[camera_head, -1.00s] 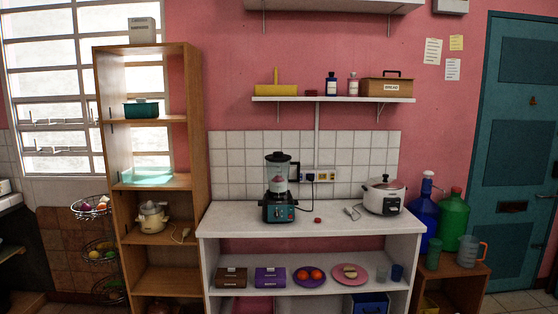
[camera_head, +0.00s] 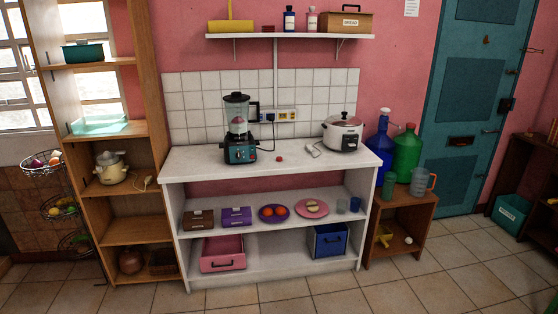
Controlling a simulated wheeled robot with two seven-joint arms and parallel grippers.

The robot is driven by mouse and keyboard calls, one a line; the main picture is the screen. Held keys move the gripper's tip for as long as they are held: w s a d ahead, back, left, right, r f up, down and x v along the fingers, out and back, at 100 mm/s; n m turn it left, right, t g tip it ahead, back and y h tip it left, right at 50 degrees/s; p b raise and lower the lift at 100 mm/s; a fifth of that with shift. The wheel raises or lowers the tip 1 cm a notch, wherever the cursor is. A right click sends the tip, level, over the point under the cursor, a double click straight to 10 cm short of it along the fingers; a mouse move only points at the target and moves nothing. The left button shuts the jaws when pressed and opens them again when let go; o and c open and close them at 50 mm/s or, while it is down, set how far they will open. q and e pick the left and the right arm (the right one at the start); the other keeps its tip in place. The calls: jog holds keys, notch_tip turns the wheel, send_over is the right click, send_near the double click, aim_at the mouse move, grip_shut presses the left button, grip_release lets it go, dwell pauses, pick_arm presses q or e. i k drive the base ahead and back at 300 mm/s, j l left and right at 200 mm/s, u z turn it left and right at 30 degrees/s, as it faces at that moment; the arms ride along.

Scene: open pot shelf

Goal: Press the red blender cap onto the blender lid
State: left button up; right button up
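The red blender cap (camera_head: 279,159) lies on the white counter, to the right of the blender and apart from it. The blender (camera_head: 239,128) stands upright on the counter, with a teal base and a clear jar. Its dark lid (camera_head: 236,98) is on top of the jar; the opening in the lid is too small to make out. Neither of my grippers shows in the head view.
The white counter (camera_head: 200,157) is clear around the cap. A rice cooker (camera_head: 342,133) stands to the right, with a white plug (camera_head: 313,150) beside it. A wall shelf (camera_head: 290,37) hangs above. Open tiled floor (camera_head: 300,300) lies in front.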

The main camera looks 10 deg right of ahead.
aim_at(235, 96)
jog(key=i+l+u, duration=0.1)
jog(key=i, duration=0.4)
jog(key=i+l, duration=0.1)
jog(key=i, duration=0.45)
jog(key=i+l+u, duration=0.15)
jog(key=i, duration=0.35)
jog(key=i+l+u, duration=0.1)
jog(key=i, duration=0.4)
jog(key=i+l, duration=0.3)
jog(key=i, duration=0.2)
jog(key=i+l+u, duration=0.15)
jog(key=i, duration=0.35)
